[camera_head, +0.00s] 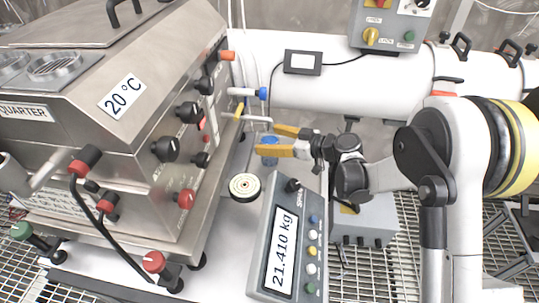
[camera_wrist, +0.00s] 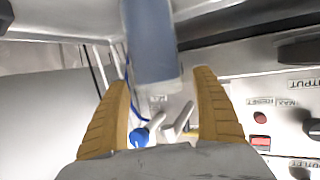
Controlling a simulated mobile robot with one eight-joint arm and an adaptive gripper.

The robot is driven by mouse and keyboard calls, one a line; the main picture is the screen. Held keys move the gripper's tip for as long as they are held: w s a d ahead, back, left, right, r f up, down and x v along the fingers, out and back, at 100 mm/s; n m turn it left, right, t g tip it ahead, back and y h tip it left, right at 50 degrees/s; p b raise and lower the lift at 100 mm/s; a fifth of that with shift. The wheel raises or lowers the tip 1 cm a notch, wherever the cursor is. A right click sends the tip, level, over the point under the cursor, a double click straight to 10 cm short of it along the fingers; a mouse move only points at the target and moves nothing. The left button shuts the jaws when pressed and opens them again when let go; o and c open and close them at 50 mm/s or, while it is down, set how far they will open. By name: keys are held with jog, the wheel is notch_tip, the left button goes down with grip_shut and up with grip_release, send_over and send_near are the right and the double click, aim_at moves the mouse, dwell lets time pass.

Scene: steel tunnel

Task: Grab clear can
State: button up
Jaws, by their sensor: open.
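A bluish, see-through can (camera_head: 269,146) stands on the light surface beside the steel machine, partly hidden by my gripper in the head view. In the wrist view the can (camera_wrist: 150,40) reaches down from the top edge, its near end between the yellow fingertips. My gripper (camera_head: 266,139) is open, with one yellow finger on each side of the can in the head view. In the wrist view my gripper (camera_wrist: 160,76) shows a gap between each finger and the can. Whether either finger touches it is unclear.
The steel machine (camera_head: 120,120) with knobs and valve handles stands close on the left. A round dish (camera_head: 244,187) and a scale (camera_head: 285,245) reading 21.410 kg lie in front of the can. A white pipe (camera_head: 350,75) runs behind. A blue-tipped handle (camera_head: 247,92) juts out nearby.

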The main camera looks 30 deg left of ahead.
jog(key=c, duration=1.5)
jog(key=shift+r, duration=0.1)
